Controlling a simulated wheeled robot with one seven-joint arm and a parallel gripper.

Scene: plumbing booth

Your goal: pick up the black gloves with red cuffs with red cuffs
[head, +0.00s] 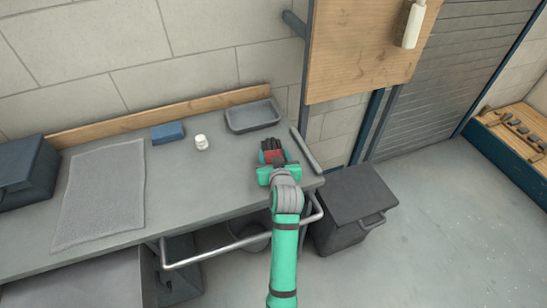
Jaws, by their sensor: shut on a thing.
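The black gloves with red cuffs (271,152) are at the right end of the grey workbench (210,190). Their dark fingers point toward the wall, and a red cuff shows on the side nearest me. My gripper (274,162) is right at the cuff end and is shut on the gloves. My green and grey arm reaches up to it from the bottom of the picture and hides part of the gloves. I cannot tell whether the gloves touch the bench top or are held just above it.
A grey tray (253,116), white bottle (201,142), blue block (168,133) and grey mat (103,190) lie on the bench. A grey bar (305,149) lies just right of the gloves. A rail (240,245) runs along the front. A dark bin (350,205) stands right.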

